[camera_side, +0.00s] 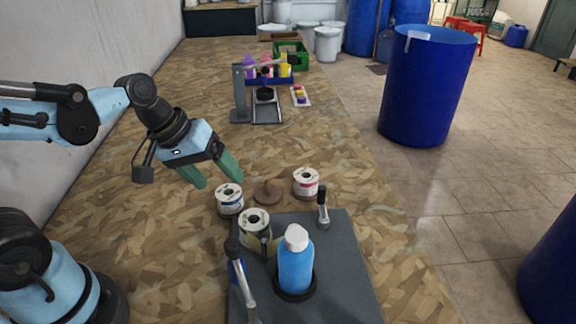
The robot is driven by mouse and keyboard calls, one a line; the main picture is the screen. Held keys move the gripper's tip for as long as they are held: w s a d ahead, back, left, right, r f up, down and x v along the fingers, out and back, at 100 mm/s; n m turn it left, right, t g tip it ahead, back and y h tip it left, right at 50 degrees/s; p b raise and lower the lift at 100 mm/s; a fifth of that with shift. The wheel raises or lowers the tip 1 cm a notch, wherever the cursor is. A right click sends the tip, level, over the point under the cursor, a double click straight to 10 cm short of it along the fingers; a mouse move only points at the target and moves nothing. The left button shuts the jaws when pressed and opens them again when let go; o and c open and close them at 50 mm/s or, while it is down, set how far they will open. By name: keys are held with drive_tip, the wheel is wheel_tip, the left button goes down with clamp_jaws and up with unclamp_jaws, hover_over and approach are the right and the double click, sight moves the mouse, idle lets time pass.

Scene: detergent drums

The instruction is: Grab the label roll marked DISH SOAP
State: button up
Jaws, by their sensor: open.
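Three white label rolls are grouped on the wood-chip worktop. One with blue print (229,200) is at the left, one with red print (306,182) at the right. One with olive-green markings (254,228) is in front, at the back left edge of a grey board. The lettering is too small to read, so I cannot tell which is marked DISH SOAP. My gripper (219,181) has green fingers spread apart and is empty. It is above and just behind the blue-print roll, with no contact clearly visible.
A brown wooden peg holder (267,193) stands between the rolls. A blue bottle (296,267) with a white cap stands on the grey board (345,270), near upright black-handled clamps (323,208). A grey stand (241,95) is farther back. The worktop between is clear.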

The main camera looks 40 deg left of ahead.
sight(255, 217)
drive_tip(key=w+f+n+g+h, duration=0.1)
drive_tip(key=n+h, duration=0.1)
drive_tip(key=n, duration=0.1)
drive_tip(key=w+d+f+n+g+h, duration=0.1)
drive_tip(key=n+h, duration=0.2)
drive_tip(key=n, duration=0.1)
drive_tip(key=w+d+f+n+g+h, duration=0.1)
drive_tip(key=n+h, duration=0.2)
drive_tip(key=shift+f+g, duration=0.3)
drive_tip(key=shift+f, duration=0.1)
drive_tip(key=n+h, duration=0.1)
drive_tip(key=s+f+n+g+h, duration=0.1)
drive_tip(key=shift+a+h, duration=0.4)
drive_tip(key=shift+x, duration=3.75)
drive_tip(key=c, duration=0.9)
